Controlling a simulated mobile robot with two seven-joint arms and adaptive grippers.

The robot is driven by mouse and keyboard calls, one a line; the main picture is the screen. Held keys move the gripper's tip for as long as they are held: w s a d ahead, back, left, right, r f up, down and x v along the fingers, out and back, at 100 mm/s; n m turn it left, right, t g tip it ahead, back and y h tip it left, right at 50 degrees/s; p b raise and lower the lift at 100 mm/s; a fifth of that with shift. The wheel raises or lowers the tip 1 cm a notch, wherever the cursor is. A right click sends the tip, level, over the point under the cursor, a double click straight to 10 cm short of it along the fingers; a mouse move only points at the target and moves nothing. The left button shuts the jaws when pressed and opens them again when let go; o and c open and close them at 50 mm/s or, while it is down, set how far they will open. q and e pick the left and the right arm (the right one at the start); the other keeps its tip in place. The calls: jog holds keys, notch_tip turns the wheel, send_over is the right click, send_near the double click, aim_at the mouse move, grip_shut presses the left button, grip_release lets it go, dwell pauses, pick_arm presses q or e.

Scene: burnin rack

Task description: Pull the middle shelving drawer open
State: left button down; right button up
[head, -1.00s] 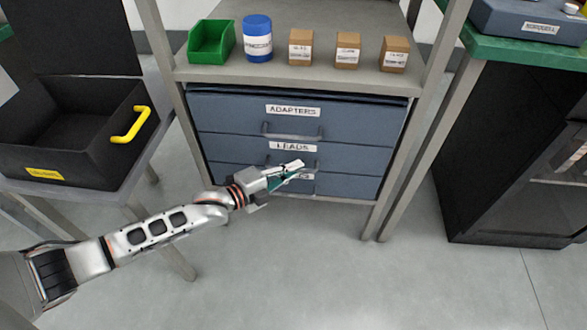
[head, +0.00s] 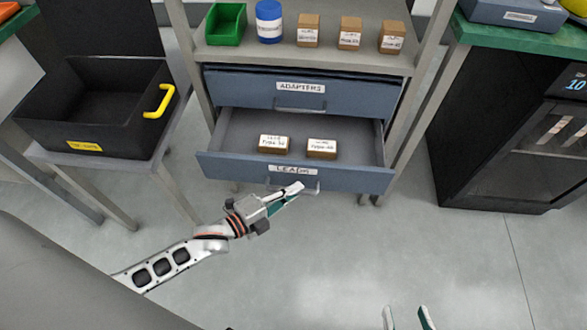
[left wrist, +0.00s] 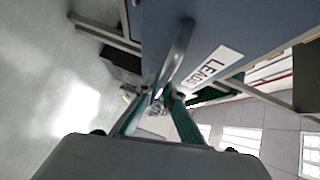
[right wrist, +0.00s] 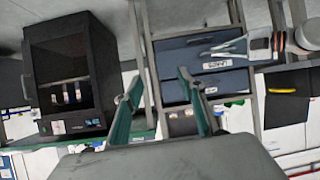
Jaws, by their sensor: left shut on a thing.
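The middle drawer (head: 230,166), labelled LEADS, stands pulled well out of the shelving unit in the head view. Two small labelled boxes lie inside it, a left one (head: 275,145) and a right one (head: 321,149). My left gripper (head: 295,190) is at the drawer's front, shut on its metal bar handle (left wrist: 181,48), which shows in the left wrist view beside the LEADS label (left wrist: 213,66). My right gripper (head: 405,316) is at the bottom edge of the head view, apart from the drawer. In the right wrist view its fingers (right wrist: 190,88) are spread and empty.
The ADAPTERS drawer (head: 345,95) above is shut. The shelf top (head: 300,58) holds a green bin (head: 226,24), a blue jar (head: 269,21) and several small boxes. A black case (head: 60,130) stands left, a dark cabinet (head: 490,150) right. The floor in front is clear.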

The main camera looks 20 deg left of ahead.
pick_arm(q)
jog(key=s+d+p, duration=0.1)
jog(key=s+d, duration=0.1)
jog(key=s, duration=0.5)
pick_arm(e)
jog(key=shift+s+d+f, duration=0.25)
jog(key=shift+d+f, duration=0.2)
jog(key=shift+d, duration=0.1)
pick_arm(q)
jog(key=c, duration=2.2)
grip_release()
jog(key=shift+o, duration=0.2)
jog(key=shift+r, duration=0.15)
